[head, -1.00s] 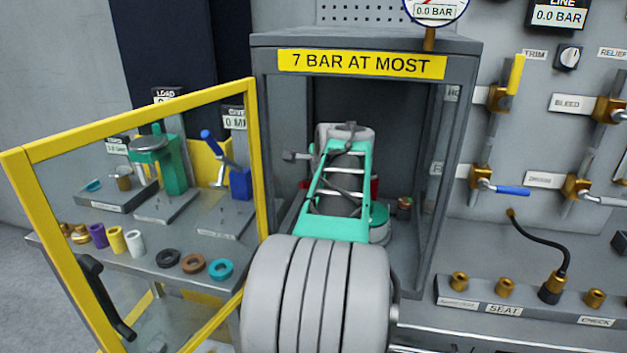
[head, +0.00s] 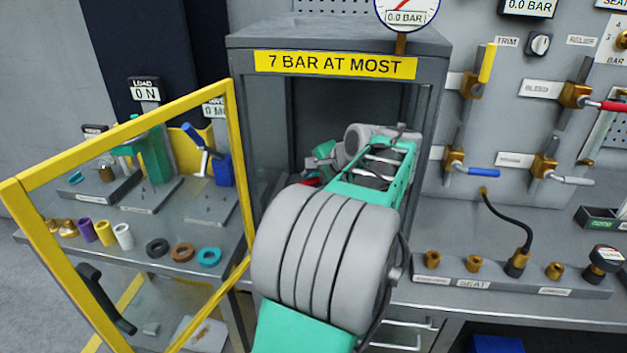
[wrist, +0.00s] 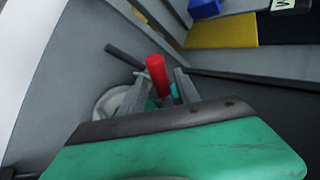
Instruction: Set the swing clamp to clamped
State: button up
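The swing clamp's red handle (wrist: 157,76) stands up in the wrist view, in front of my gripper (wrist: 160,90). The two grey fingers are apart, one on each side of the handle's lower part, and I see gaps beside it. Whether a finger touches it I cannot tell. A bit of the red handle (head: 312,182) shows in the head view, under my gripper (head: 322,160), inside the grey cabinet (head: 238,130). My arm hides most of the clamp and whatever it holds.
The yellow-framed door (head: 238,150) stands open at the left. The cabinet's side walls are close around my arm. A dark bar (wrist: 125,57) and a pale round part (wrist: 110,104) lie near the fingers. Valves and a seat rack (head: 480,275) are at the right.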

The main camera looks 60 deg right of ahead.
jog(key=shift+o, duration=0.2)
jog(key=v, duration=0.8)
jog(key=shift+p, duration=0.3)
